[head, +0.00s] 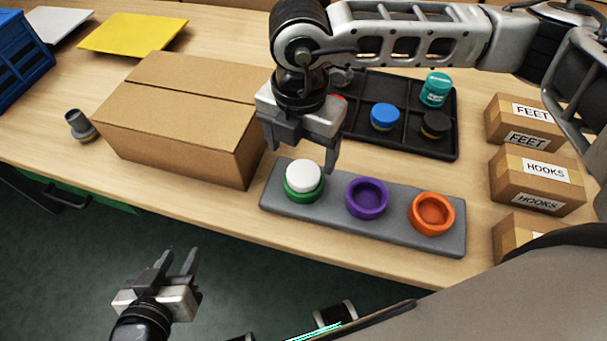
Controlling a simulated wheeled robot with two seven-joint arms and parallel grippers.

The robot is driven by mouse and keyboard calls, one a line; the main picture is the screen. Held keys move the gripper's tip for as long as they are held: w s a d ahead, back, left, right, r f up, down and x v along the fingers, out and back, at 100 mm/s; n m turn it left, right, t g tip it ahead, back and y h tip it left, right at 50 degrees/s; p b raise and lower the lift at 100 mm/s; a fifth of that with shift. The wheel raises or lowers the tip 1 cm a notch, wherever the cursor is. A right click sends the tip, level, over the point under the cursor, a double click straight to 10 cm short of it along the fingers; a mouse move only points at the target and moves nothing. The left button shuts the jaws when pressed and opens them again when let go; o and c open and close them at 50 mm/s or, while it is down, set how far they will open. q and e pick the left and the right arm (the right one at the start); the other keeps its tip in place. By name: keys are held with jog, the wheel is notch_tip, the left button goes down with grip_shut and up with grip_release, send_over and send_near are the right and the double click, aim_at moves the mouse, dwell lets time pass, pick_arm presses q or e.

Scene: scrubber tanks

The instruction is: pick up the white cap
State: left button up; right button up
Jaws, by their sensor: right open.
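The white cap (304,175) sits in the green ring (304,194) at the left end of a grey block (335,219). My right gripper (302,160) is above and around the back of the white cap, fingers pointing down and apart. It holds nothing that I can see. Whether its fingers touch the cap is not clear. My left gripper (178,262) is low at the front left, off the table, with its two fingers apart and nothing between them.
The block also has a purple ring (367,198) and an orange ring (432,214). A black tray (400,151) behind holds blue, black and teal items. A cardboard box (180,112) stands left of my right gripper. Small labelled boxes (535,180) stand at right.

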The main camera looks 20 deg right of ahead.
aim_at(302, 174)
jog(key=shift+s+d+f, duration=0.1)
jog(key=shift+f, duration=1.3)
jog(key=shift+s+f, duration=0.1)
jog(key=shift+f, duration=1.25)
jog(key=c, duration=1.2)
jog(key=shift+c, duration=0.2)
jog(key=shift+r, duration=0.15)
jog(key=shift+r, duration=0.55)
jog(key=s+a+r, duration=0.9)
jog(key=s+r, duration=0.1)
jog(key=r, duration=0.2)
jog(key=shift+a, duration=0.4)
jog(key=shift+r, duration=0.6)
